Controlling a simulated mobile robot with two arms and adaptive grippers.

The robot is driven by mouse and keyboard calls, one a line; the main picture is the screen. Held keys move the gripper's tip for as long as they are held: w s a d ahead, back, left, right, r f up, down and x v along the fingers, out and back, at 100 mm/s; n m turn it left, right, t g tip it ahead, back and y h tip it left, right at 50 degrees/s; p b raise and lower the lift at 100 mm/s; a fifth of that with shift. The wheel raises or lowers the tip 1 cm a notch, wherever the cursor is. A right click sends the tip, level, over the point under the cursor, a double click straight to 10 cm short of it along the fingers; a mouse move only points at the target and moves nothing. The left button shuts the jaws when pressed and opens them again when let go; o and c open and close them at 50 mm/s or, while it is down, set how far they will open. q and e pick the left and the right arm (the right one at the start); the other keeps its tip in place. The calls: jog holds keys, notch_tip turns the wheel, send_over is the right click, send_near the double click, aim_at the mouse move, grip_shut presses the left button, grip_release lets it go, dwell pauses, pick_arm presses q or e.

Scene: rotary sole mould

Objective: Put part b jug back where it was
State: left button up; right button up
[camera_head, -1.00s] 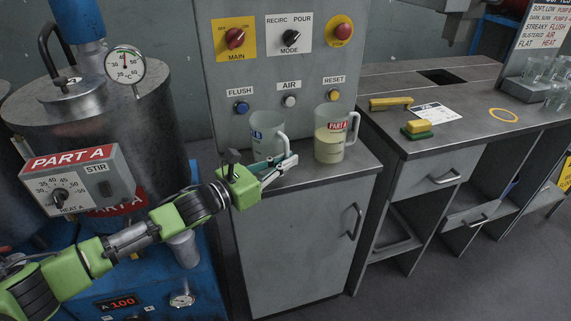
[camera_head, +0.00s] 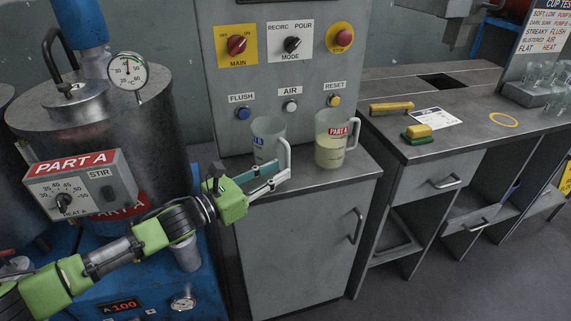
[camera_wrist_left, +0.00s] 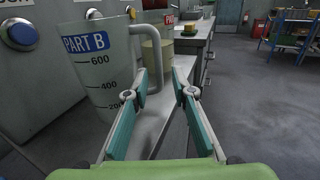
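The part b jug (camera_head: 266,130) is a clear measuring jug with a blue label. It stands upright on the grey cabinet top (camera_head: 310,178) and looks empty. It fills the left of the left wrist view (camera_wrist_left: 95,75), with "PART B" and a scale on its side. Its handle (camera_wrist_left: 155,60) shows between the fingertips in that view. My left gripper (camera_head: 282,170) is in front of the jug, its teal-padded fingers spread apart (camera_wrist_left: 161,76). Neither finger visibly grips the handle; whether one touches it I cannot tell. My right gripper is out of view.
A part a jug (camera_head: 331,140) with cream liquid stands close on the right. The control panel (camera_head: 290,75) rises behind both jugs. The part a tank (camera_head: 95,110) is at left.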

pick_arm(q)
jog(key=v, duration=0.8)
jog(key=shift+s, duration=0.1)
